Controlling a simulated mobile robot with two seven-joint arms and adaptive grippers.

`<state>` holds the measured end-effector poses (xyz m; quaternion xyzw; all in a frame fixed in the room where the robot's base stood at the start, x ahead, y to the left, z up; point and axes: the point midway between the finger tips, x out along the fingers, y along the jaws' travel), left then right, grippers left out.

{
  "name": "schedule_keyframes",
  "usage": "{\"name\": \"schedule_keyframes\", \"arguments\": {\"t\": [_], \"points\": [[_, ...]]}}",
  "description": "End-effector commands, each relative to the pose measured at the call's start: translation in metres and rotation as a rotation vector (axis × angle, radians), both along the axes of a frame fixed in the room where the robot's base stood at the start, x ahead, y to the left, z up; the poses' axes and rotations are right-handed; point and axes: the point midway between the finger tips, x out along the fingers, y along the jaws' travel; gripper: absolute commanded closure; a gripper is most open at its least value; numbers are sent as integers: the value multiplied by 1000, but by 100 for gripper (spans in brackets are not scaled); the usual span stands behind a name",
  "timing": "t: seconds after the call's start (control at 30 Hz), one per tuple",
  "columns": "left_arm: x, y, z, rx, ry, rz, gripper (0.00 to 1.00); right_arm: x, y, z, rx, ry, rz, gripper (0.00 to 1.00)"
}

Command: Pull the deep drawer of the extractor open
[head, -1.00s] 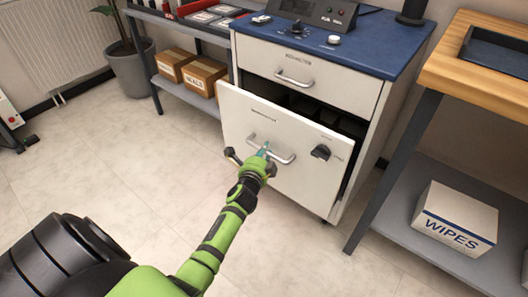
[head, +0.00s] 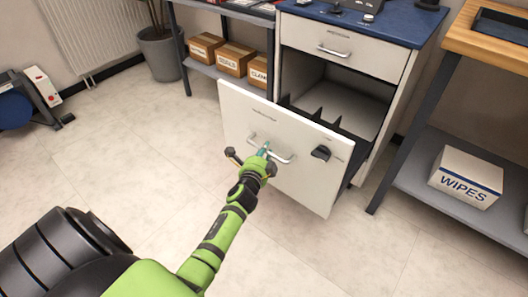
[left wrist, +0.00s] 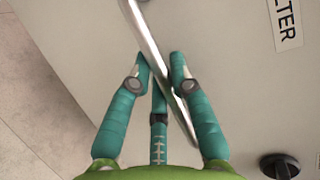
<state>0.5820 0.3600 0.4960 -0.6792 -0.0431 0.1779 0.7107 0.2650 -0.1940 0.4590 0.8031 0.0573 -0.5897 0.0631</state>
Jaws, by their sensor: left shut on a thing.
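The extractor is a white cabinet with a blue top (head: 375,27). Its deep drawer (head: 225,115) stands well out from the cabinet, and dark jagged shapes show inside behind its front. The drawer front has a silver bar handle (head: 284,157) and a black knob (head: 320,153). My left gripper (head: 265,153) is shut on the handle. In the left wrist view its teal fingers (left wrist: 160,75) close around the silver bar handle (left wrist: 146,30), and part of a label reading "LTER" (left wrist: 287,22) shows on the drawer front. My right gripper is not in view.
The shallow upper drawer (head: 340,52) is shut. A wooden-topped bench with a box marked WIPES (head: 466,178) on its lower shelf stands at the right. Cardboard boxes (head: 236,60) sit on a shelf behind. The floor (head: 130,165) left of the drawer is clear.

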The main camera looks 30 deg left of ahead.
Motion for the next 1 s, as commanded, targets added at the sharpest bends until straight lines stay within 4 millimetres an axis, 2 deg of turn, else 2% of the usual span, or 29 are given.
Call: {"name": "schedule_keyframes", "arguments": {"t": [0.4, 0.43, 0.5, 0.83, 1.0], "points": [[1, -2, 0, 1, -1, -3, 100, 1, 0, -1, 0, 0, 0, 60], [1, -2, 0, 1, -1, -3, 75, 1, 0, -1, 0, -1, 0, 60], [1, -2, 0, 1, -1, -3, 54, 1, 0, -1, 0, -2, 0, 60], [-1, -1, 0, 1, -1, -1, 54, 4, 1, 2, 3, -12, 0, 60], [-14, -5, 2, 2, 0, -2, 54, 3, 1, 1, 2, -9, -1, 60]]}}
